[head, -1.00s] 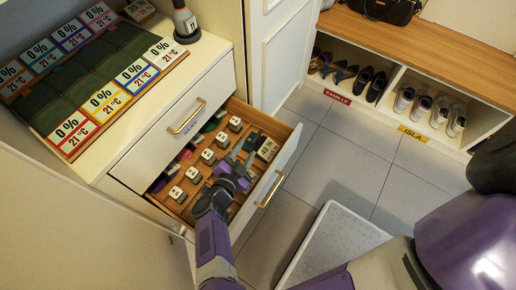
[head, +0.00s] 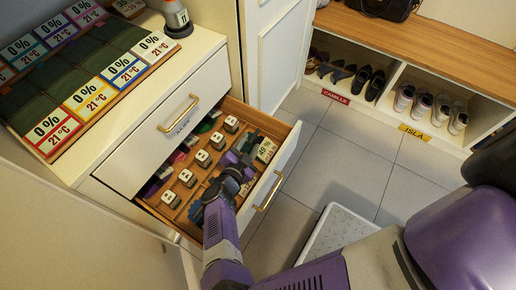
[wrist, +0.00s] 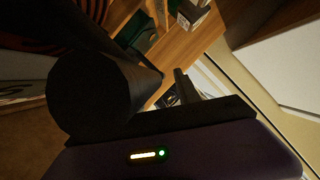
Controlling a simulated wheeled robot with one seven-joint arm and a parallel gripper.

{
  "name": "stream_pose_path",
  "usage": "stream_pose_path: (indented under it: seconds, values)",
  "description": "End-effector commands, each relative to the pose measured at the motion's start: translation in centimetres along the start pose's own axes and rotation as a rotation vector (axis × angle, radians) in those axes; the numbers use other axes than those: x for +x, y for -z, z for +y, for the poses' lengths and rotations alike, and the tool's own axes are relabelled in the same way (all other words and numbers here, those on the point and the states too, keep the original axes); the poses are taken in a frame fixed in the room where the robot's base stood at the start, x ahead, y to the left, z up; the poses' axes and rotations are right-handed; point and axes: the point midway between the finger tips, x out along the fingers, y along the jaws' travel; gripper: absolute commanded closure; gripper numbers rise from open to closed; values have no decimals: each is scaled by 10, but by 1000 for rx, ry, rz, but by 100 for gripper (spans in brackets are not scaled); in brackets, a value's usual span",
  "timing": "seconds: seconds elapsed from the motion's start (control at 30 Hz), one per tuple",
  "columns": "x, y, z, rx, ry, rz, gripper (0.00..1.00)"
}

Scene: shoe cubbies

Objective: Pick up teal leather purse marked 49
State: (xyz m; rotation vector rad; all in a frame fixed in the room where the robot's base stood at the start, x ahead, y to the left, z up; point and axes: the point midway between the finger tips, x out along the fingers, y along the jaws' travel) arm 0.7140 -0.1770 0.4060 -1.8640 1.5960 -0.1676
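The pulled-out drawer (head: 184,218) holds small items in wooden compartments. A pale tag that seems to read 49 (head: 266,150) lies in its far right part. A dark, possibly teal item beside the tag, perhaps the purse, is partly hidden by my gripper (head: 240,163). My gripper reaches down into the drawer, just left of the tag. In the wrist view, two dark fingers stand apart with wood showing between them, and nothing is seen held. Dark teal patches (wrist: 144,42) show beyond the fingers; I cannot tell which item they belong to.
Several white-topped blocks (head: 203,158) stand in the drawer left of my gripper. The drawer front with its brass handle (head: 268,192) is at the right. A cabinet top with labelled trays (head: 85,75) is above left. Shoe cubbies (head: 390,92) stand at the back right.

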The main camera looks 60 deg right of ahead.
Motion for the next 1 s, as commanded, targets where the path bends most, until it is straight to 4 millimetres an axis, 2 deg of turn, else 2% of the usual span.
stream_pose_path:
  seconds: [0.1, 0.37, 0.57, 1.0]
  values:
    - [10, -1, 1, -1, -1, -1, 61]
    - [12, 0, 0, -1, 0, -2, 61]
    - [11, 0, 0, -1, 0, -1, 100]
    - [11, 0, 0, -1, 0, -1, 100]
